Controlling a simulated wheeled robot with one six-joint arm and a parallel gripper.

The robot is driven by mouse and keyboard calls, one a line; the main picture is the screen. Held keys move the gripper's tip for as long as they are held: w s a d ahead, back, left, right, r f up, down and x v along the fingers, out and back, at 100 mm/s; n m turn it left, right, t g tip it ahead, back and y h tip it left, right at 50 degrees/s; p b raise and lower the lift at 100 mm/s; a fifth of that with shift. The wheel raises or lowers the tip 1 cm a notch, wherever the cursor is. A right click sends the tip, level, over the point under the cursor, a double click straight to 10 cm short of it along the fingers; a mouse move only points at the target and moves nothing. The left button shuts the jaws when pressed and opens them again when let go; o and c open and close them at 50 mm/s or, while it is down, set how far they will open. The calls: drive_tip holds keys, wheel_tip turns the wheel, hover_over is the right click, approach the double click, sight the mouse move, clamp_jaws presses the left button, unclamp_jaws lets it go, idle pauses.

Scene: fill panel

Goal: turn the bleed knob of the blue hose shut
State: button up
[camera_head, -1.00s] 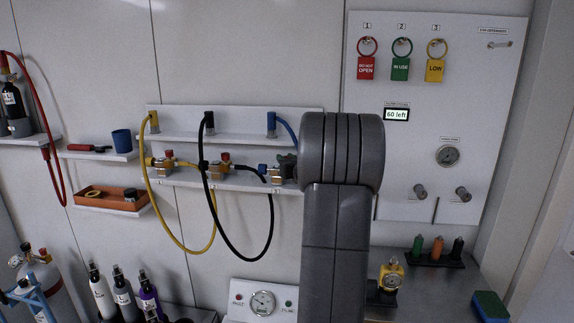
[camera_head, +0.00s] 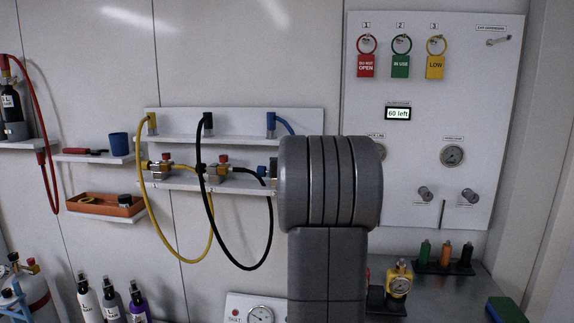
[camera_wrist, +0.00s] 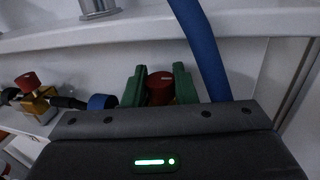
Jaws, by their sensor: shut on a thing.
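The blue hose (camera_head: 284,125) hangs from a holder on the upper shelf in the head view, and my arm hides its lower part. In the wrist view the blue hose (camera_wrist: 207,50) runs down just right of my gripper (camera_wrist: 159,76). The gripper's two green fingers stand on either side of a red knob (camera_wrist: 160,90) and are shut on it. The knob's body and valve are hidden behind the gripper housing. A blue fitting (camera_wrist: 102,102) shows to the left of the fingers. In the head view my arm covers the gripper and the knob.
The yellow hose (camera_head: 142,190) and black hose (camera_head: 271,225) loop down left of my arm. Their valves with red knobs (camera_head: 223,158) share the lower shelf. The upper shelf (camera_wrist: 50,42) edge lies close above the gripper. A panel with tags (camera_head: 480,120) stands at right.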

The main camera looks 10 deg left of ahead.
drive_tip(key=o, duration=1)
drive_tip(key=shift+s, duration=0.1)
drive_tip(key=b+v, duration=0.2)
drive_tip(key=v, duration=1.1)
drive_tip(key=shift+s+d, duration=0.15)
drive_tip(key=shift+s, duration=0.15)
drive_tip(key=shift+w, duration=0.15)
drive_tip(key=p+x, duration=0.2)
drive_tip(key=x, duration=1.1)
drive_tip(key=shift+w, duration=0.3)
